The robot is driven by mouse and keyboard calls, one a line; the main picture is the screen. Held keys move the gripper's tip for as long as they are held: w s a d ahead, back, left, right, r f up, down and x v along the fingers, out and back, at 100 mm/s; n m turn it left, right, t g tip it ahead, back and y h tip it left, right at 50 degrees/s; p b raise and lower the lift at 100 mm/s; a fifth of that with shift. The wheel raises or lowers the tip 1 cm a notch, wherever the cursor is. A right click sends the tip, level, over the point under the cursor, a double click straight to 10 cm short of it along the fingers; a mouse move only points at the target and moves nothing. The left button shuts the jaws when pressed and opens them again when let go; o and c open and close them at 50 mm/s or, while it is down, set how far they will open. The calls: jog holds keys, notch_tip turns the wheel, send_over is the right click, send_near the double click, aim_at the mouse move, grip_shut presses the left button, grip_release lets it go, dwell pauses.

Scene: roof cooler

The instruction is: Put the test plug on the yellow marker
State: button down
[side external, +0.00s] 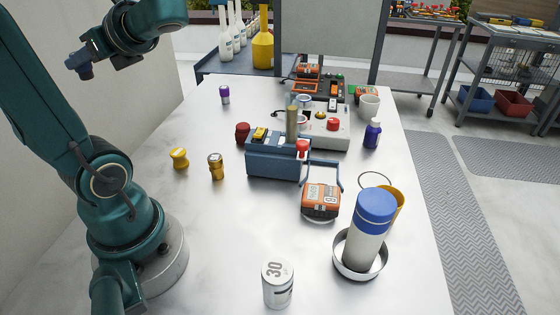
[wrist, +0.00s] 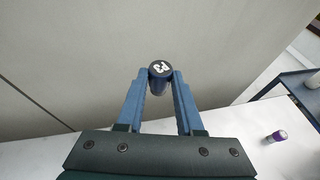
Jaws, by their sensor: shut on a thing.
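My gripper (wrist: 160,78) is shut on a small blue cylinder (wrist: 160,69) with a dark top marked "P3", seen at the fingertips in the wrist view. In the side view my gripper (side external: 82,62) is raised at the upper left, well above the table, and the held piece is small and dark there. I cannot tell for sure that this cylinder is the test plug. A yellow spool-shaped piece (side external: 179,158) stands on the table at the left; I cannot tell whether it is the yellow marker.
The white table (side external: 215,245) is clear at front left. A brass cylinder (side external: 216,167), dark red knob (side external: 242,132) and purple-white bottle (side external: 224,94) stand mid-left. A blue box (side external: 265,163), orange device (side external: 320,202), blue-capped bottle (side external: 370,230) and white can (side external: 278,284) crowd the middle and right.

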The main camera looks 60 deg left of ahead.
notch_tip(320, 180, down, 9)
send_over(180, 159)
jog(key=w, duration=0.1)
notch_tip(180, 159, down, 7)
jog(key=shift+w+d+f, duration=0.1)
jog(key=shift+w+f, duration=0.05)
jog(key=shift+f, duration=0.9)
jog(key=shift+w+f, duration=0.1)
jog(key=shift+f, duration=0.95)
jog(key=c, duration=0.5)
grip_release()
jog(key=shift+f, duration=0.1)
jog(key=shift+c, duration=0.2)
